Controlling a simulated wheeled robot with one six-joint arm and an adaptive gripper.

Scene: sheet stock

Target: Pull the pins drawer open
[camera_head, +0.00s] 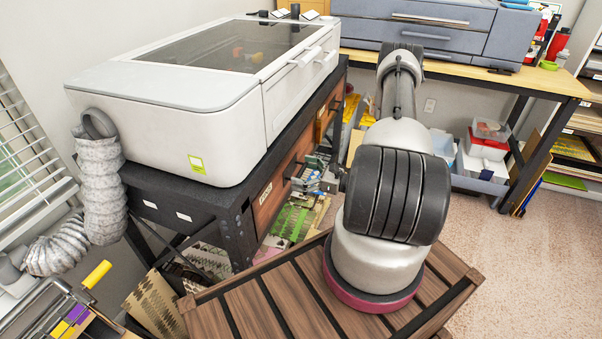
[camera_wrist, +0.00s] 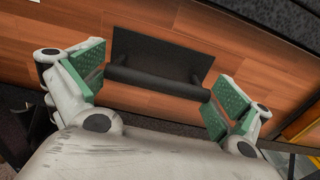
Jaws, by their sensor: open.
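A wooden drawer front (camera_head: 268,202) is set in the dark bench under the white machine. It looks flush with the bench, and its small label is too small to read. In the wrist view the drawer front (camera_wrist: 265,50) fills the background, with a black handle (camera_wrist: 160,83) on a dark backplate. My gripper (camera_wrist: 157,87) is open, with one green-padded finger near each end of the handle bar. The bar lies between the fingers, and I see no clear contact. In the head view my gripper (camera_head: 322,176) is small beside the drawer front, partly hidden by my arm.
The white machine (camera_head: 190,120) stands on the dark bench (camera_head: 195,205). Another wooden front (camera_head: 327,115) lies farther along it. Sheet material (camera_head: 295,220) lies low beneath the bench. A blue-grey machine (camera_head: 430,30) stands on the back table. Open speckled floor (camera_head: 520,250) is at the right.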

